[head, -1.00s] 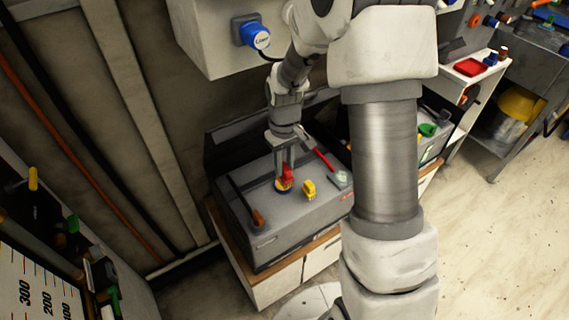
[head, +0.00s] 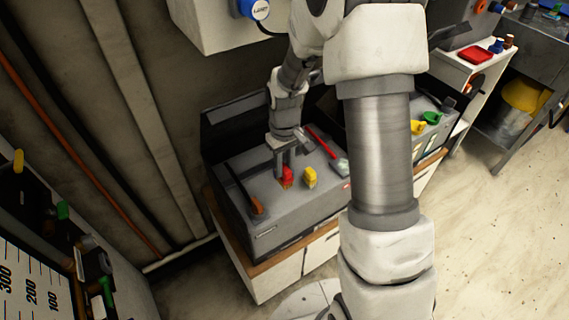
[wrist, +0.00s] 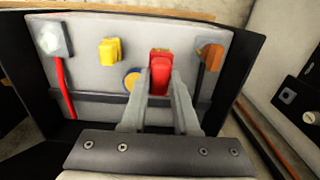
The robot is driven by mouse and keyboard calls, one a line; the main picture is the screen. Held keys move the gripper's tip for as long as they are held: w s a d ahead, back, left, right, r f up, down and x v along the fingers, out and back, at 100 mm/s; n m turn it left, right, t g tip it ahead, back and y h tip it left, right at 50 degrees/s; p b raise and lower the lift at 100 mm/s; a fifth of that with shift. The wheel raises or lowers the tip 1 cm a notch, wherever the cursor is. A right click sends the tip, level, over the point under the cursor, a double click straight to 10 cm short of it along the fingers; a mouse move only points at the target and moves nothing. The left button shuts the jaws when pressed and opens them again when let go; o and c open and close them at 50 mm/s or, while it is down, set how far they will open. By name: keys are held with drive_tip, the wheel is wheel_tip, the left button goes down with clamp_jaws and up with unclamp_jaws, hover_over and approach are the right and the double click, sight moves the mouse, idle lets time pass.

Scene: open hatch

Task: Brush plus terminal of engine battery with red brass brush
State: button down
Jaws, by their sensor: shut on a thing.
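My gripper (head: 283,161) is shut on the red brush (head: 287,178) over the top of the grey battery (head: 262,178). In the wrist view the red brush (wrist: 160,72) stands between my two fingers (wrist: 160,90). I cannot tell whether its lower end touches the battery. A pale whitish terminal with a red cable (wrist: 50,38) is at the left in the wrist view; in the head view this pale terminal (head: 341,167) is right of my gripper. A copper-brown terminal with a black cable (wrist: 211,55) is on the other side, just right of the brush.
A yellow brush (head: 310,177) stands on the battery right of the red one. A round yellow and blue disc (wrist: 132,80) lies just left of the red brush in the wrist view. Yellow and green items (head: 432,117) sit on the right. A wall box overhangs my wrist.

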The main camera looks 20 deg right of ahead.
sight(284, 168)
drive_tip(key=shift+f+b, duration=2.25)
drive_tip(key=shift+f, duration=1.15)
drive_tip(key=shift+f, duration=0.3)
drive_tip(key=c, duration=0.6)
unclamp_jaws()
drive_tip(key=shift+r, duration=0.1)
wheel_tip(284, 168, up, 11)
drive_tip(key=p, duration=0.3)
drive_tip(key=shift+r, duration=0.5)
